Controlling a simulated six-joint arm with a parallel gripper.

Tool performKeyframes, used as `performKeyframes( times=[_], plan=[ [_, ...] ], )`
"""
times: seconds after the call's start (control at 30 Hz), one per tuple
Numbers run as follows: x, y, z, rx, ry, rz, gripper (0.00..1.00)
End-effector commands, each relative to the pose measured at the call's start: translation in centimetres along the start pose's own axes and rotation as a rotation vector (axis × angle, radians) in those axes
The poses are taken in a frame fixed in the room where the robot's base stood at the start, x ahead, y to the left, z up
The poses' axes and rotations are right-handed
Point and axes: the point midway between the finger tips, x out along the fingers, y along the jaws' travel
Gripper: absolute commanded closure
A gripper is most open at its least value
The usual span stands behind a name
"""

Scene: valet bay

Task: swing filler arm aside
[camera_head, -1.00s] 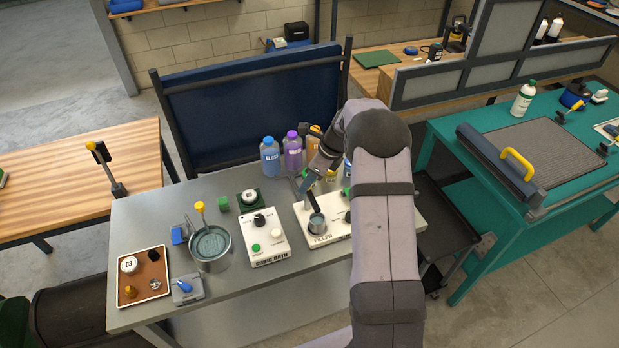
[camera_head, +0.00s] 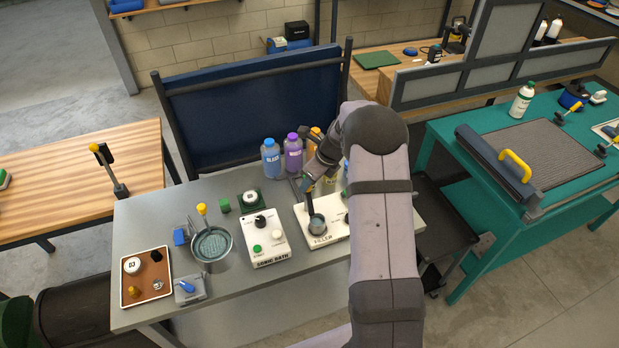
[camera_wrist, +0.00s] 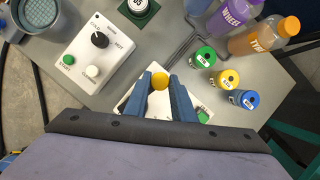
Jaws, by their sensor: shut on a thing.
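The white filler box (camera_head: 335,228), labelled FILLER, stands on the grey bench, with a small grey cup (camera_head: 317,224) at its front left. The dark filler arm (camera_head: 309,204) rises beside the cup. My gripper (camera_head: 307,186) is at the top of this arm, coming down from above. In the wrist view my gripper (camera_wrist: 160,84) has its blue fingers on either side of the filler arm's round yellow knob (camera_wrist: 160,81), shut on it. My fingers and wrist hide most of the filler box in that view.
The sonic bath box (camera_head: 265,238) stands just left of the filler. A purple bottle (camera_head: 293,153), a blue bottle (camera_head: 271,158) and an orange bottle (camera_wrist: 264,37) stand behind, with small capped bottles (camera_wrist: 227,79) close to my gripper. A mesh pot (camera_head: 212,247) is further left.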

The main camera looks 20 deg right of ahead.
Motion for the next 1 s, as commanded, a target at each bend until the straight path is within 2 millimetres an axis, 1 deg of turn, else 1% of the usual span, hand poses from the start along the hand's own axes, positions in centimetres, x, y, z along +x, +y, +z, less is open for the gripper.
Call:
performKeyframes(
  times=[0.03,0.27,0.5,0.7,1.0],
  plan=[
    [-0.47,0.17,0.12,0.035,0.003,-0.012,1.0],
    [-0.74,0.39,0.23,0.226,0.004,-0.09,1.0],
    [-0.46,0.47,0.17,0.39,0.004,-0.16,1.0],
    [-0.21,0.44,0.12,0.473,0.002,-0.195,1.0],
    [0.03,0.46,0.07,0.528,0.002,-0.218,1.0]
  ],
)
